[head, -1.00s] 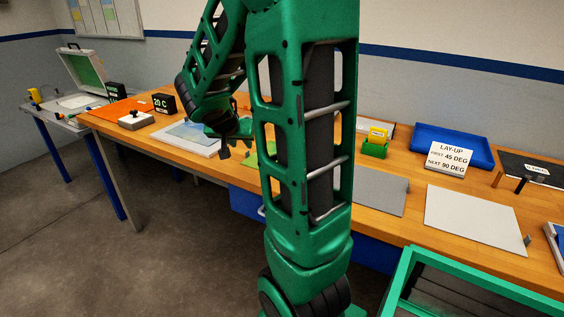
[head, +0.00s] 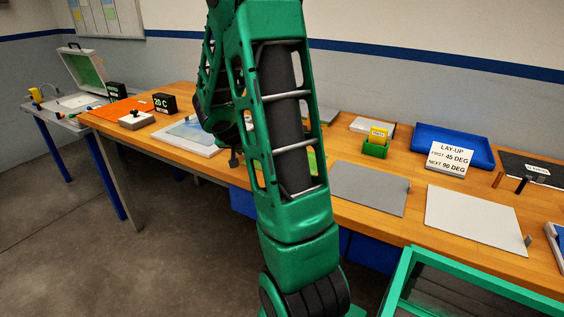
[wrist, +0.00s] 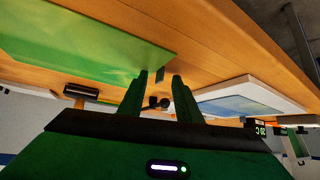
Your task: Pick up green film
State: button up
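The green film (wrist: 80,45) is a flat, bright green sheet on the wooden bench, large at the upper left of the wrist view. A small dark tab (wrist: 160,75) shows by its near corner. In the head view only a sliver of the film (head: 312,160) shows beside my arm, which hides the rest. My gripper (wrist: 160,78) is open, its two green fingers apart, close to the film's corner and tab. I see nothing held between the fingers. In the head view my arm mostly hides the gripper.
A white board with a pale blue sheet (wrist: 250,97) lies beside the film. On the bench (head: 340,213) are a grey sheet (head: 370,188), a white sheet (head: 475,217), a green box (head: 375,149) and a blue tray (head: 450,140). A green-framed bin (head: 401,280) stands in front.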

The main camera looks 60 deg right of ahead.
jog(key=shift+d+f, duration=0.1)
grip_shut()
dwell(0.3)
notch_tip(320, 180, up, 10)
dwell(0.6)
